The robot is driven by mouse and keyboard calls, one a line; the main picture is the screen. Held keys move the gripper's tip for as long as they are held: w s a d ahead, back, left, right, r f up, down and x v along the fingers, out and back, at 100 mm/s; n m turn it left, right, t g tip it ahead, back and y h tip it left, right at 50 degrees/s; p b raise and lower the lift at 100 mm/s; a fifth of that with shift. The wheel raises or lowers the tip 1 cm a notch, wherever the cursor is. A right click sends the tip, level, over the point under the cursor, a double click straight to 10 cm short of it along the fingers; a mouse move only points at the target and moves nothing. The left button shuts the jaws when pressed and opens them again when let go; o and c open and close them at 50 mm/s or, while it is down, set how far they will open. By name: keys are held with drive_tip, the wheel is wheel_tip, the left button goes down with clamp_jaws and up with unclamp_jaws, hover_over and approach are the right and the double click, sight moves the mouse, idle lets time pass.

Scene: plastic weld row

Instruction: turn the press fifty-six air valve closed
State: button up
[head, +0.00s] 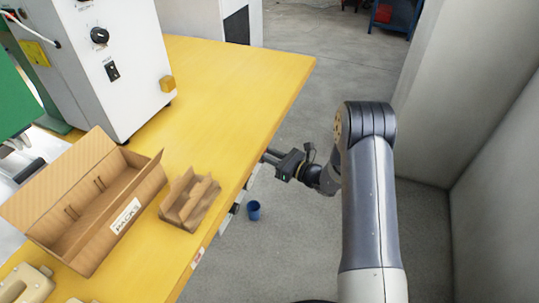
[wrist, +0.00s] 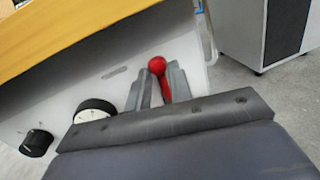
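The air valve shows in the wrist view as a red lever with a round red knob (wrist: 157,65) on the pale panel under the yellow bench top. My gripper (wrist: 160,88) has its two grey fingers apart, one on each side of the red lever. I see no clear contact between finger and lever. In the head view my gripper (head: 272,157) reaches in at the bench's right edge, its tips partly hidden there. The valve cannot be made out in the head view.
A round gauge (wrist: 95,110) and a black knob (wrist: 36,143) sit on the panel left of the valve. A grey cabinet (wrist: 262,32) stands to the right. On the yellow bench (head: 225,90) are cardboard boxes (head: 135,210) and a white machine (head: 105,60).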

clamp_jaws()
drive_tip(key=shift+s+f+b, duration=0.1)
drive_tip(key=shift+f+b, duration=0.05)
drive_tip(key=shift+b, duration=0.4)
drive_tip(key=shift+s+a+n+b, duration=0.1)
drive_tip(key=shift+n+b, duration=0.35)
drive_tip(key=shift+n, duration=0.05)
drive_tip(key=shift+o, duration=2.3)
unclamp_jaws()
